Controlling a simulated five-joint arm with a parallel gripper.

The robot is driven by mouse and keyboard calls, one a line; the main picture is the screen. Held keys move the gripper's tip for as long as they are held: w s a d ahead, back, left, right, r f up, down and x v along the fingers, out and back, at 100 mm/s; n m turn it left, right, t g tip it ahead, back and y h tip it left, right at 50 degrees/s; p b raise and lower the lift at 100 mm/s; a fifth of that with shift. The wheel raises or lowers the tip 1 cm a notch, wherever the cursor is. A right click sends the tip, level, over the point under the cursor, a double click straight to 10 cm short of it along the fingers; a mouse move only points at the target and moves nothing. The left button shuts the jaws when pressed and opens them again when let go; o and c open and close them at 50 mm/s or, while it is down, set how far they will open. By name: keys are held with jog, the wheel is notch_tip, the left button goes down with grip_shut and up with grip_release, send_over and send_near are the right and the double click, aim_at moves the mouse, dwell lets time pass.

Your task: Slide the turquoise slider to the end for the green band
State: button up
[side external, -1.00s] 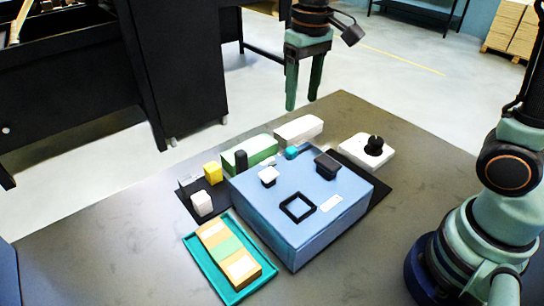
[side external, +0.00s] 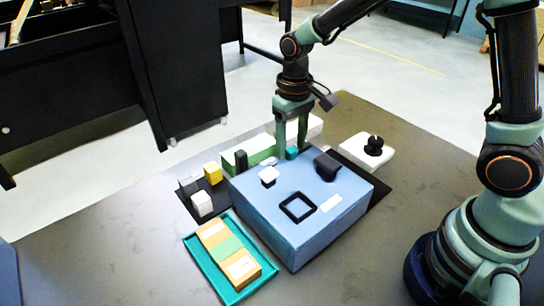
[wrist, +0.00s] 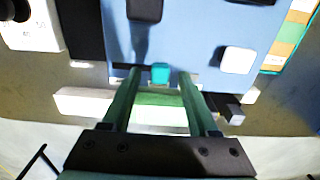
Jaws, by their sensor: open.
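The turquoise slider (side external: 292,153) is a small block at the far edge of the blue box (side external: 290,215). In the wrist view the slider (wrist: 160,73) shows between my two fingertips, with a gap on both sides. My gripper (side external: 291,148) points down, open, at that far edge; I cannot tell exactly how low the tips are against the slider. Behind the box, a long block has a green part (side external: 250,149) on the left and a white part (side external: 314,127) on the right. A wooden block with a green band (side external: 229,248) lies in a teal tray (side external: 236,298).
On the box stand a white button (side external: 268,175), a black block (side external: 326,165) and a black square frame (side external: 298,207). A yellow block (side external: 212,171) and white block (side external: 201,203) stand left. A white knob unit (side external: 350,153) is right. The front right table is clear.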

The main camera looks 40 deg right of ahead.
jog(key=shift+f, duration=0.45)
grip_shut()
jog(key=shift+d, duration=0.1)
dwell(1.1)
